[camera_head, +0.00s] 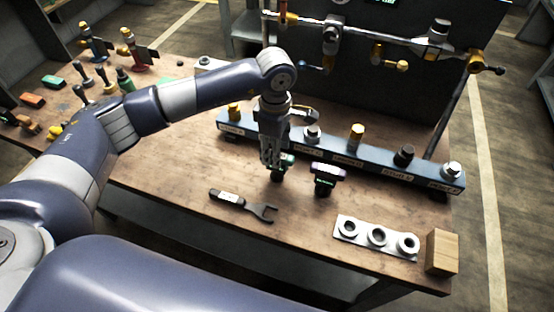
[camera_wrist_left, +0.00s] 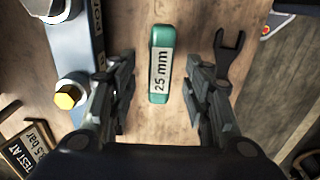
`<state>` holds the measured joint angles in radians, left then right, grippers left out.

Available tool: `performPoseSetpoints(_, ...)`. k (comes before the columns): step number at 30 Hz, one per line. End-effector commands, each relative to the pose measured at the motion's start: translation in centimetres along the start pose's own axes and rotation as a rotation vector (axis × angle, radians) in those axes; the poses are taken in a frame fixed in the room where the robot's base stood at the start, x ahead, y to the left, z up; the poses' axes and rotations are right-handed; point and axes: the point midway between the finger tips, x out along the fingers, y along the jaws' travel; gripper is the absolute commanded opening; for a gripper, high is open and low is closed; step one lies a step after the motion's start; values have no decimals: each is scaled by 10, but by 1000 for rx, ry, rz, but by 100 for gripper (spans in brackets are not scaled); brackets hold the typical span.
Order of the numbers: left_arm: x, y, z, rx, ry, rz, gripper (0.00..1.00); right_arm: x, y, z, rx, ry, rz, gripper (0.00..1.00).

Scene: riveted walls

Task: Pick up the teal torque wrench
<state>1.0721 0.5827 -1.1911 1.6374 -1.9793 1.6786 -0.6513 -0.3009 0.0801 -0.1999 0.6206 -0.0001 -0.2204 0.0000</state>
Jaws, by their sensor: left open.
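The teal torque wrench (camera_wrist_left: 160,65) shows in the left wrist view as a teal bar with a white "25 mm" label. In the head view its teal top (camera_head: 287,160) is partly hidden behind my left gripper (camera_head: 270,160). My left gripper, also in the left wrist view (camera_wrist_left: 160,100), is open, with one finger on each side of the teal bar and visible gaps to both. It is just above or around the bar; the exact height is hard to tell. My right gripper is not in view.
A purple-topped tool (camera_head: 327,174) stands close to the right. A dark open-ended spanner (camera_head: 245,204) lies in front. A blue rail with fittings (camera_head: 335,160) runs behind. A plate with three rings (camera_head: 376,237) and a wooden block (camera_head: 442,252) lie at front right.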

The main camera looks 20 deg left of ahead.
Motion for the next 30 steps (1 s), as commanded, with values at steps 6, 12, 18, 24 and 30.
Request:
performPoseSetpoints(6, 27, -1, 4, 0, 0, -6, 45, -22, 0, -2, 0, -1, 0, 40)
performPoseSetpoints(12, 44, 0, 4, 1, -1, -3, 45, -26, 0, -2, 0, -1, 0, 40)
performPoseSetpoints(18, 45, 0, 4, 2, -1, -2, 45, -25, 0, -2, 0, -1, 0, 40)
performPoseSetpoints(24, 45, 0, 4, 1, -1, -1, 0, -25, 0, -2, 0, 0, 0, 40)
performPoseSetpoints(30, 44, 1, 4, 1, -2, 0, 0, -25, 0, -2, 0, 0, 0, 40)
